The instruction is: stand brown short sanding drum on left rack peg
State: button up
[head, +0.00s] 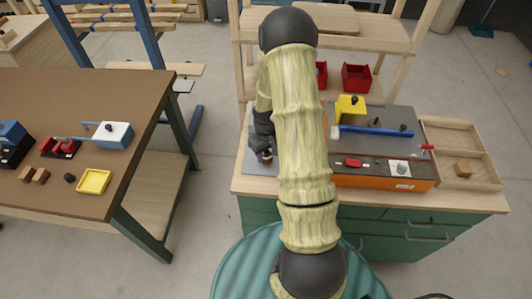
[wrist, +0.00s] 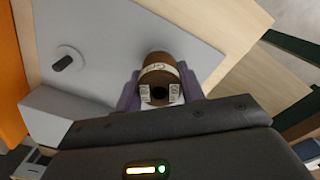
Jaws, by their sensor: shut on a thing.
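The brown short sanding drum (wrist: 158,70) is between the two fingers of my gripper (wrist: 160,94), with a pale printed band and a dark hole facing the wrist camera. In the head view the drum (head: 267,158) shows small below my gripper (head: 264,145), over the grey rack plate (head: 252,165). The plate also fills much of the wrist view (wrist: 120,25). A dark peg (wrist: 62,63) with a pale round base stands bare at the left in the wrist view. Whatever is directly under the drum is hidden, and I cannot tell whether it touches the plate.
Right of my arm is an orange-sided machine (head: 385,180) with a yellow block (head: 350,108) and blue bar. A wooden tray (head: 455,135) lies beyond it. Red bins (head: 356,77) stand behind. A brown table (head: 90,90) with small parts is at left, across a floor gap.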

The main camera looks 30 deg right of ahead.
jog(key=shift+w+f+b, duration=0.1)
jog(key=shift+f+b, duration=0.25)
jog(key=shift+f, duration=0.2)
jog(key=shift+f, duration=0.2)
jog(key=o, duration=1.6)
jog(key=shift+r, duration=0.1)
jog(key=shift+r+p, duration=2.6)
jog(key=shift+r, duration=0.8)
jog(key=shift+r, duration=0.1)
